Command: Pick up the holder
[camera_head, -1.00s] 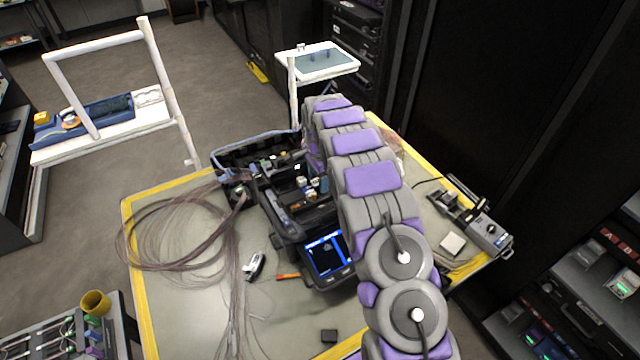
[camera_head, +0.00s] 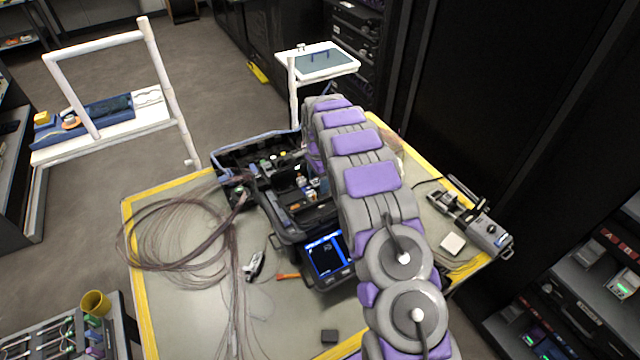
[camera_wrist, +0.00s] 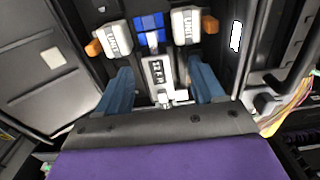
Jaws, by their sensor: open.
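The wrist view shows my gripper (camera_wrist: 162,92) with its two blue fingers spread apart. A light grey holder with a dark printed label (camera_wrist: 158,74) lies between the fingers, and I see no clear contact with either finger. Two white labelled blocks with orange ends, a left one (camera_wrist: 114,40) and a right one (camera_wrist: 186,25), sit just beyond, with a blue block (camera_wrist: 149,26) between them. In the head view my arm hides the gripper and the holder.
An open black case (camera_head: 262,150) and a device with a lit screen (camera_head: 326,256) stand on the yellow-edged table (camera_head: 180,310). Coiled fibers (camera_head: 165,240) cover the table's left. A grey device (camera_head: 488,236) stands at the right edge.

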